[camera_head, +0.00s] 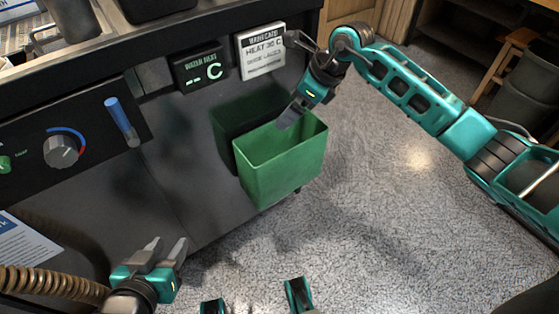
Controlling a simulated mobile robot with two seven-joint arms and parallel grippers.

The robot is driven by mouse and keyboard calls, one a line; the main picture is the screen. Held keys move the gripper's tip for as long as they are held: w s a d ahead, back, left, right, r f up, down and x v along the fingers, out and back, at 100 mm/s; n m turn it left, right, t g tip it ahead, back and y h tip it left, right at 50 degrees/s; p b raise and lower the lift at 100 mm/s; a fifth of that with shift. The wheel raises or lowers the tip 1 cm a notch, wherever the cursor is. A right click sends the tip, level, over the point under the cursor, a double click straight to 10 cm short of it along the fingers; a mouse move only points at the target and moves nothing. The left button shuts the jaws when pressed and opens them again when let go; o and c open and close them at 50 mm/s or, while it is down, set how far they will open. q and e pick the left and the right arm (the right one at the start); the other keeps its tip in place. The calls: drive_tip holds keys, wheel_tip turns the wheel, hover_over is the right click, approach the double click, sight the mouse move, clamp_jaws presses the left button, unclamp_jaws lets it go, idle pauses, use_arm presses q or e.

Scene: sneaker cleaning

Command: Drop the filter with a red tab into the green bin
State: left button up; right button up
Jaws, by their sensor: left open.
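The green bin (275,172) is an open-topped box at the front of the dark counter, near the middle of the view. The inside shows only in part, and its floor is hidden. My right gripper (290,115) comes in from the right and points down at the bin's back rim; its fingers overlap in the view, so their gap does not show. No filter or red tab can be made out. My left gripper (166,246) is at the lower left, open and empty, in front of the counter and apart from the bin.
The counter front carries a grey knob (61,151), a blue-handled lever (122,121), a small display (199,70) and a white sign (261,51). The speckled floor (390,230) is clear right of the bin. Shelves and a wooden stool (502,62) stand at the upper right.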

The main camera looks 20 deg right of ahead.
use_arm(q)
drive_tip(key=shift+s+a+r+y+p, duration=0.25)
drive_tip(key=shift+a+r+p, duration=0.2)
drive_tip(key=shift+p, duration=0.65)
use_arm(e)
drive_tip(key=v, duration=1)
drive_tip(key=shift+d+r, duration=0.15)
drive_tip(key=shift+r, duration=0.1)
